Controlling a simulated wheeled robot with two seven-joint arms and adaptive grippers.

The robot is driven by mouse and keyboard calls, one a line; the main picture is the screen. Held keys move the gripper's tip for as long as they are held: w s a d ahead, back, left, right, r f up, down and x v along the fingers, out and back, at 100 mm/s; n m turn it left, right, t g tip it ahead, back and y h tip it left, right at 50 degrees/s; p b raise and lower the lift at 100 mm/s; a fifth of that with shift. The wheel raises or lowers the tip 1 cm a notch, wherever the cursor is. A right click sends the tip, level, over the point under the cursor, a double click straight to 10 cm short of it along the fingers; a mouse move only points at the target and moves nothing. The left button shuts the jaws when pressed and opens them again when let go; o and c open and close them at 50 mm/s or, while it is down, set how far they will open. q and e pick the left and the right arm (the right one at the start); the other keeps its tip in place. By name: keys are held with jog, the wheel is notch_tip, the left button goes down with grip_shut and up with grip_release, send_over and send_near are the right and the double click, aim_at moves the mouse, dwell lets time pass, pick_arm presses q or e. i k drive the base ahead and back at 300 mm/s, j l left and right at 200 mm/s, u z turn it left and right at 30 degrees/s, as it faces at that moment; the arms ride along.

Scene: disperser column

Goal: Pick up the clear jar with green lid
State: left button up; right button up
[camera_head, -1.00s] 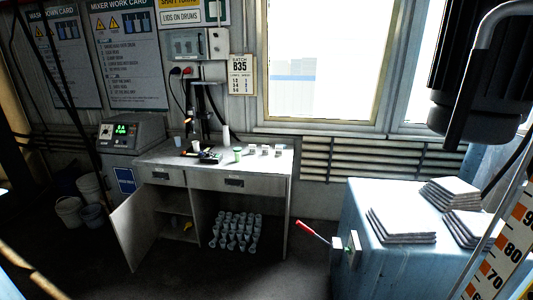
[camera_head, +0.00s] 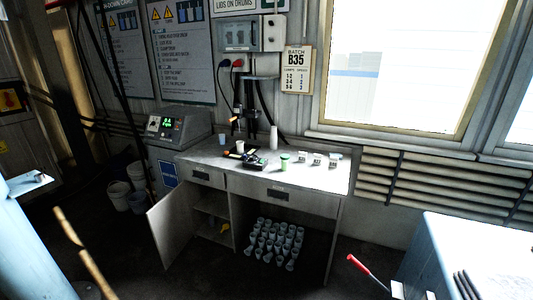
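A small jar with a green lid (camera_head: 285,161) stands upright on the bench top (camera_head: 215,158), near the middle of the bench. It looks pale green; at this size I cannot tell how clear its body is. Several small white containers stand to its right, with one of them (camera_head: 301,158) closest to it. A dark stand with a small device (camera_head: 246,160) is to its left.
The bench has an open cabinet door (camera_head: 172,233) at its left and several white cups (camera_head: 275,240) on the floor beneath. Buckets (camera_head: 119,195) stand at left. Dark floor lies in front.

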aim_at(284, 163)
jog(key=i+u, duration=0.4)
jog(key=i, duration=0.35)
jog(key=i+j+z, duration=0.2)
jog(key=i, duration=0.15)
jog(key=i+z, duration=0.2)
jog(key=i, duration=0.15)
jog(key=i+j+z, duration=0.7)
jog(key=j+z, duration=0.15)
jog(key=i+j+z, duration=0.2)
jog(key=j, duration=0.3)
jog(key=i+j+z, duration=0.2)
jog(key=j, duration=0.3)
jog(key=j+z, duration=0.2)
jog(key=j, duration=0.3)
